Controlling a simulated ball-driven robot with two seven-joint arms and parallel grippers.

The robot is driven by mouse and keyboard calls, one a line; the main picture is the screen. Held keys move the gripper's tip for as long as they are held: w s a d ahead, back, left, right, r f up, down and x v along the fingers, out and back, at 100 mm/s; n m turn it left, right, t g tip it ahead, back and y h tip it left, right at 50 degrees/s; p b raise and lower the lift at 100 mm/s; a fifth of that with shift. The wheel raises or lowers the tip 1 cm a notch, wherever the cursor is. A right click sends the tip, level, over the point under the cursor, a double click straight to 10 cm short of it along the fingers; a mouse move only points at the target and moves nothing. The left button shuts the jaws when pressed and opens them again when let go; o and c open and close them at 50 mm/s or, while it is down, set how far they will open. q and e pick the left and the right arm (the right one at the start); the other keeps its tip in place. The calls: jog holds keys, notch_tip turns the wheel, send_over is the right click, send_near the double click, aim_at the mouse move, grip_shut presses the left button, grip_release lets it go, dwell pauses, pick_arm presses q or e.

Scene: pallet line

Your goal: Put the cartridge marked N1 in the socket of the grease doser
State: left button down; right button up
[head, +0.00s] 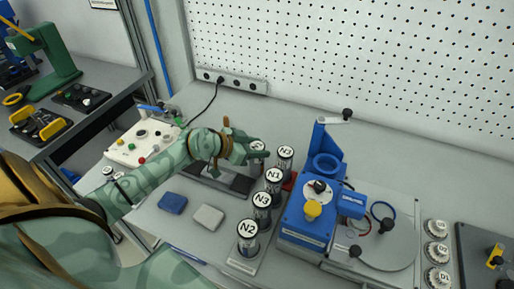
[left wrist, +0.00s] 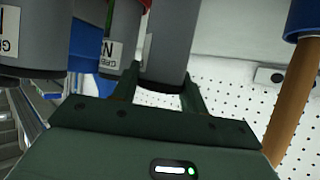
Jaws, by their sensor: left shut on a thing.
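My left gripper (head: 256,154) is shut on a grey cartridge (head: 258,145) at the far end of the cartridge group; its mark is too small and covered to read. In the left wrist view the fingers (left wrist: 158,88) close around this grey cylinder (left wrist: 163,50). The cartridge marked N1 (head: 273,176) stands upright in the row, just nearer than the held one. My right gripper is not in view.
Cartridges marked N3 (head: 285,153), another N3 (head: 262,200) and N2 (head: 247,229) stand close by. A blue block (head: 172,203) and a grey block (head: 208,217) lie in front of the arm. A control box (head: 143,142) is left; round D-marked pieces (head: 437,252) are right.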

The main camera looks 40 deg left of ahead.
pick_arm(q)
jog(key=c, duration=0.8)
grip_release()
jog(key=shift+f, duration=0.1)
jog(key=shift+o, duration=0.2)
